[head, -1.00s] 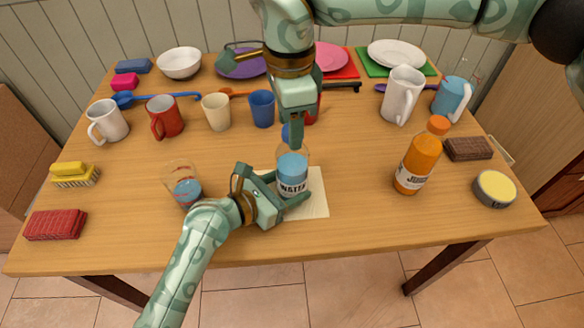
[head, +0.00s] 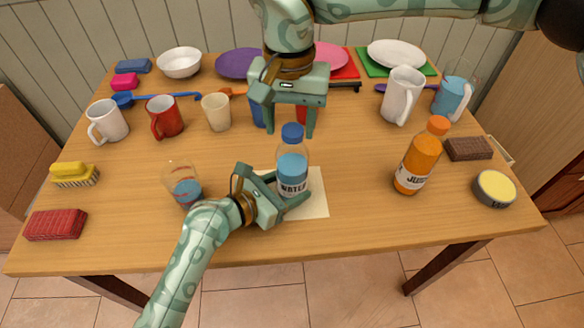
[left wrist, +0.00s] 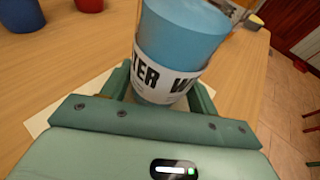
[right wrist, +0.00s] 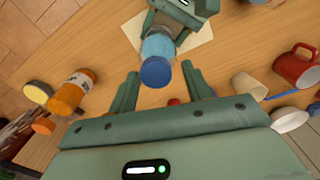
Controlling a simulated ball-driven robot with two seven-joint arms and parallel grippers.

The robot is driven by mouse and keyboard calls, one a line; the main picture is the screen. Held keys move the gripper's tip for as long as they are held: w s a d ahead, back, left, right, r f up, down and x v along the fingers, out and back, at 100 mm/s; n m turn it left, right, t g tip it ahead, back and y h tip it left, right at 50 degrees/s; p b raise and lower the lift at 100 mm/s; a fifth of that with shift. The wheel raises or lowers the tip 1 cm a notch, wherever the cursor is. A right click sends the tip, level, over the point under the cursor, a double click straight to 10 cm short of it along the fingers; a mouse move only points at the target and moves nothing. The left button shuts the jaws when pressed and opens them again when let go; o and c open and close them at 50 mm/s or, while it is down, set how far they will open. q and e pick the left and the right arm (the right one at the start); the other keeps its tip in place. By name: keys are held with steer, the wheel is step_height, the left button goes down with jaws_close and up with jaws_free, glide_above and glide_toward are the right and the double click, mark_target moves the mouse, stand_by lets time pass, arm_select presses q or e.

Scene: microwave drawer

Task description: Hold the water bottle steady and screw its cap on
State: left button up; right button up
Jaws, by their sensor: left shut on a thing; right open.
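The water bottle (head: 292,170) stands upright on a pale square mat (head: 316,205), with blue water and a "WATER" label. Its blue cap (head: 293,132) sits on the bottle's neck; how tightly it is screwed I cannot tell. My left gripper (head: 283,200) is shut around the lower part of the bottle, and the bottle's body also fills the left wrist view (left wrist: 180,50). My right gripper (head: 290,132) is open, above and just behind the cap. In the right wrist view the cap (right wrist: 155,72) lies between and beyond the open fingers (right wrist: 158,85), apart from them.
A glass of water (head: 183,186) stands left of my left gripper. An orange juice bottle (head: 416,160) stands to the right. Mugs and cups, including a red mug (head: 164,117), line the back. The table (head: 360,225) is clear at the front right.

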steer(key=c, duration=0.9)
steer(key=m, duration=0.4)
steer(key=shift+c, duration=0.2)
steer(key=m, duration=0.9)
steer(key=shift+m, duration=0.3)
steer(key=m, duration=0.4)
steer(key=shift+m, duration=0.4)
steer(key=o, duration=0.9)
steer(key=shift+o, duration=0.2)
